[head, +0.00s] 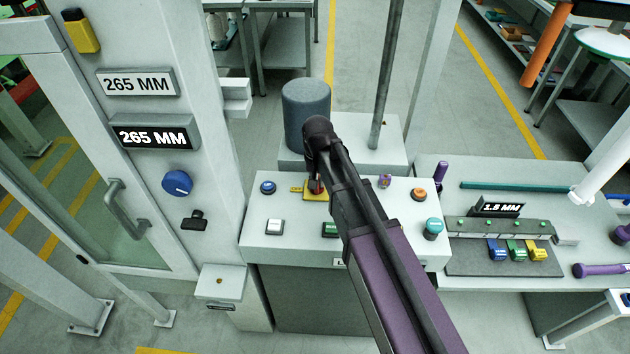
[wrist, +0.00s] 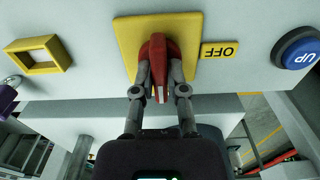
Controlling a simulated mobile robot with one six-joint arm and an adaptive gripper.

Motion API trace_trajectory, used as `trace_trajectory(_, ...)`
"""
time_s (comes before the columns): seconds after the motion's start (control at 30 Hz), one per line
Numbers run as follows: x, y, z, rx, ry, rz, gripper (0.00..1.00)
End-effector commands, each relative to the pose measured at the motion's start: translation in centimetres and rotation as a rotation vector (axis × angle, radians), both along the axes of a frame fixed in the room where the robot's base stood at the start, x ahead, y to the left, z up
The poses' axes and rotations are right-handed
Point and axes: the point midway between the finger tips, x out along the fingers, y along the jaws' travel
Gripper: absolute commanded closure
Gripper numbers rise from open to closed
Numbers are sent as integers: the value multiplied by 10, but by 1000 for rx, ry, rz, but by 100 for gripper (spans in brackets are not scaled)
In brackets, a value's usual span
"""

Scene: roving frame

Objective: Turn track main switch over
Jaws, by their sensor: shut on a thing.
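The main switch is a red handle (wrist: 159,62) on a square yellow plate (wrist: 127,40). In the wrist view a yellow OFF label (wrist: 220,50) sits right of the plate, its letters upside down. My gripper (wrist: 159,72) is shut on the red handle, one finger on each side. In the head view the yellow plate (head: 316,196) lies on the pale console top, with the OFF label (head: 297,188) to its left. There my arm and gripper (head: 316,180) hide much of the switch.
The console (head: 255,238) also carries a blue button (head: 268,187), a white button (head: 275,227), an orange button (head: 418,194) and a teal knob (head: 433,227). A grey cylinder (head: 304,100) stands behind it. A glazed door (head: 95,220) is at left, a workbench (head: 470,282) at right.

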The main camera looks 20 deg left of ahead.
Motion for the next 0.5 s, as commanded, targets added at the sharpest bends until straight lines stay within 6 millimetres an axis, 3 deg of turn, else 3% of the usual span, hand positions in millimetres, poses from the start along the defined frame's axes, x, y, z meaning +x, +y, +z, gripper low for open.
trace_trajectory(0.37,-5,-1,0,-2,10,-4,100)
trace_trajectory(0.4,-5,-1,0,-2,11,-4,73)
trace_trajectory(0.5,-4,-1,0,-2,9,-4,48)
